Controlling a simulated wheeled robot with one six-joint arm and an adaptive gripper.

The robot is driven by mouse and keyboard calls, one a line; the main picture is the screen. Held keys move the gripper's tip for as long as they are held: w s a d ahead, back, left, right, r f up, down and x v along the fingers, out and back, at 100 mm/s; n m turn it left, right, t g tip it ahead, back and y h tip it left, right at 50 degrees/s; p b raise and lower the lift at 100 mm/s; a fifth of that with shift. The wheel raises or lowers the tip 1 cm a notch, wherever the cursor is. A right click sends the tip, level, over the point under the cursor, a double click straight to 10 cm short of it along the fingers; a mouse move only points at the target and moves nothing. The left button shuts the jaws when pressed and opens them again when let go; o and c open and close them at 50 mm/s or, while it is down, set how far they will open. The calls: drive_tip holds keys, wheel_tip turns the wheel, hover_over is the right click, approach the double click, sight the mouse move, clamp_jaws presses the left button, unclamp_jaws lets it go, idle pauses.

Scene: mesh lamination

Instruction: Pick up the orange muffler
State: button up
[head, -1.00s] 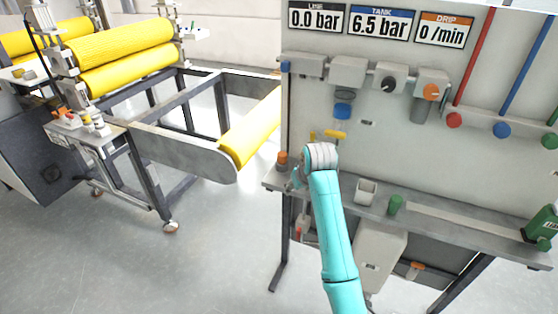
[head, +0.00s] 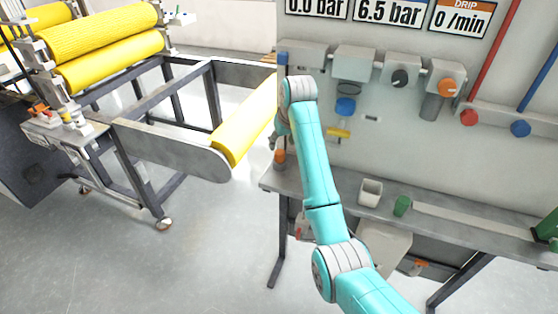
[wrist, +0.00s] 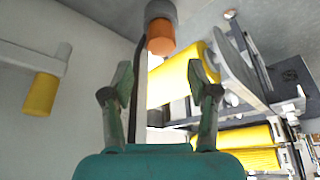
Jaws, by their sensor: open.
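The orange muffler (head: 279,156) is a small orange cylinder standing on a darker base at the left end of the panel's bench. In the wrist view the orange cylinder (wrist: 160,38) with its grey base shows at top centre, beyond the fingertips. My gripper (wrist: 160,80) is open, with nothing between its two fingers. In the head view my gripper (head: 273,140) is just above and left of the muffler, partly hidden by my arm. I see a gap between the fingertips and the muffler in the wrist view.
A panel (head: 420,140) with valves stands behind the bench (head: 335,190). A machine with a yellow roller (head: 243,125) stands left; open floor lies between.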

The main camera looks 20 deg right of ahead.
sight(280, 152)
drive_tip(key=shift+s+x, duration=0.15)
drive_tip(key=shift+x, duration=1.4)
drive_tip(key=shift+s+x, duration=0.1)
drive_tip(key=shift+x, duration=1.5)
drive_tip(key=shift+a+f, duration=0.1)
clamp_jaws()
